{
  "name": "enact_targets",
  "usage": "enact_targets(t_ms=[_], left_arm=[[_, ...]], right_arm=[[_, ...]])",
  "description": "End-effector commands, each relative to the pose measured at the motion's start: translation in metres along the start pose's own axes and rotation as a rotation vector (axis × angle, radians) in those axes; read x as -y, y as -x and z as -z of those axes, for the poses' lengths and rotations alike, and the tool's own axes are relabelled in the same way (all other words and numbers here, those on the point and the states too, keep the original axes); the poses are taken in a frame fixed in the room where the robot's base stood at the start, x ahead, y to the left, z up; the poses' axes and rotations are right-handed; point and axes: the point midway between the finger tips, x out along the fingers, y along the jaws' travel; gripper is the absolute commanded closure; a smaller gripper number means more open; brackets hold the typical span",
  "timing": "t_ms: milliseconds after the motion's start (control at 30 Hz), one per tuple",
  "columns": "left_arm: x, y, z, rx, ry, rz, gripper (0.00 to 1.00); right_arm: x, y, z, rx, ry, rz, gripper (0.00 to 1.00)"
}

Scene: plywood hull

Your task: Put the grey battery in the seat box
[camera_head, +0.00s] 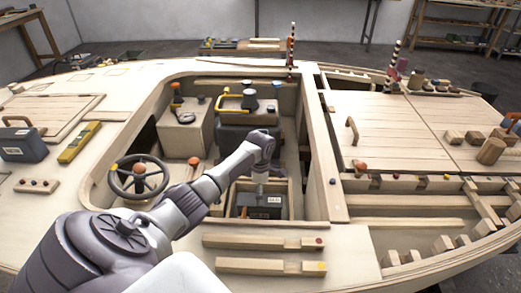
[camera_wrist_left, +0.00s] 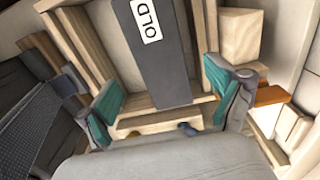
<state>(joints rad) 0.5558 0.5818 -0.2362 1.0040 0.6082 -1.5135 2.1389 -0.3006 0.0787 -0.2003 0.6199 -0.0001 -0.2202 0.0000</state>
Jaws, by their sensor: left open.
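A dark grey battery (camera_head: 257,205) with a white label sits in an open wooden box (camera_head: 229,199) in the cockpit floor. In the left wrist view the label on the grey battery (camera_wrist_left: 160,70) reads OLD, and wooden walls of the box (camera_wrist_left: 77,45) stand around it. My left gripper (camera_head: 262,181) reaches down over this box. Its teal-padded fingers (camera_wrist_left: 162,92) are open, spread to both sides of the battery's near end; contact cannot be told. Another dark grey battery (camera_head: 22,146) with a handle stands on the left deck. My right gripper is not in view.
A yellow case (camera_head: 80,143) lies beside the deck battery. A steering wheel (camera_head: 139,177) stands left of my arm. A dark box (camera_head: 236,134) is behind the wooden box. Wooden bars (camera_head: 262,243) lie in front. Hatch boards (camera_head: 385,133) are at right.

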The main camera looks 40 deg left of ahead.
Motion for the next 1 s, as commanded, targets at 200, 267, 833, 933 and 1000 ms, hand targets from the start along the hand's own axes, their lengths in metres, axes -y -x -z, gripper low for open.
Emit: enact_targets(t_ms=[200, 267, 833, 933, 1000], left_arm=[[0.000, 0.025, 0.000, -0.001, 0.000, -0.001, 0.07], [0.000, 0.027, 0.001, -0.001, 0.001, -0.001, 0.07], [0.000, 0.029, 0.000, 0.000, 0.000, 0.000, 0.07], [0.001, 0.035, -0.003, 0.012, -0.021, -0.010, 0.07], [0.004, 0.045, -0.010, 0.036, -0.065, -0.030, 0.07]], right_arm=[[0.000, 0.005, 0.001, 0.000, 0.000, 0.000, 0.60], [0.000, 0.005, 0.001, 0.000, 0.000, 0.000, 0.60], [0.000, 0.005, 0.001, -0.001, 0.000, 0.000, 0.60], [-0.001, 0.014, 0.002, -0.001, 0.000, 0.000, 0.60], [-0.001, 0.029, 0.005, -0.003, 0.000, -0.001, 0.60]])
